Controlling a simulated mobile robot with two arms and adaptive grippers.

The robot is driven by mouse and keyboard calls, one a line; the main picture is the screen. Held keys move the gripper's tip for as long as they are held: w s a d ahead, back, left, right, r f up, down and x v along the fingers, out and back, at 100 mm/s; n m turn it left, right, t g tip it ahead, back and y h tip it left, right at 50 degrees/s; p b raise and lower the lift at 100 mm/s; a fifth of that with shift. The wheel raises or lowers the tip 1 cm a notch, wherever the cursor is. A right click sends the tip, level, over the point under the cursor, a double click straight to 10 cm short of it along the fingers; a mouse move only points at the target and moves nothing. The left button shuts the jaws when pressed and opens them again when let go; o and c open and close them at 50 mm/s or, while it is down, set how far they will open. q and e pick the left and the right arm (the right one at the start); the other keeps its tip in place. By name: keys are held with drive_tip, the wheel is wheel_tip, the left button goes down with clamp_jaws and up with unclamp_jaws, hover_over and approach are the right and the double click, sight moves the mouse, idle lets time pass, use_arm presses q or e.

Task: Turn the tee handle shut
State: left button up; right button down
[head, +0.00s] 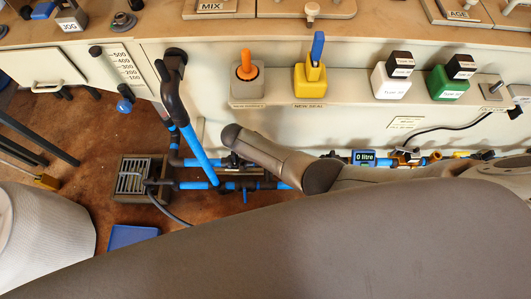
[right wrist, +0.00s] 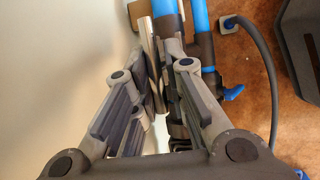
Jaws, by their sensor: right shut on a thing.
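In the right wrist view my right gripper (right wrist: 160,62) has its fingers closed on a flat, pale metal bar (right wrist: 152,66). It looks like the tee handle, though the fingers hide much of it. Blue pipes with dark fittings (right wrist: 203,50) run beside the gripper. In the head view my right arm (head: 268,160) reaches in from the right, down to the low pipework by the cabinet. Its wrist covers most of the gripper there. A metal strip (head: 242,172) shows at the pipes just below the wrist. My left gripper is out of view.
A long blue pipe (head: 200,155) with a black bend slants above the pipework. A small blue lever (head: 245,196) hangs below it. A grated drain box (head: 132,178) and grey hose lie at the left. A shelf (head: 285,103) holds coloured blocks above.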

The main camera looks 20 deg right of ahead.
drive_tip(key=shift+s, duration=0.1)
idle(0.3)
drive_tip(key=c, duration=1.4)
unclamp_jaws()
drive_tip(key=shift+c, duration=0.2)
drive_tip(key=v, duration=1.2)
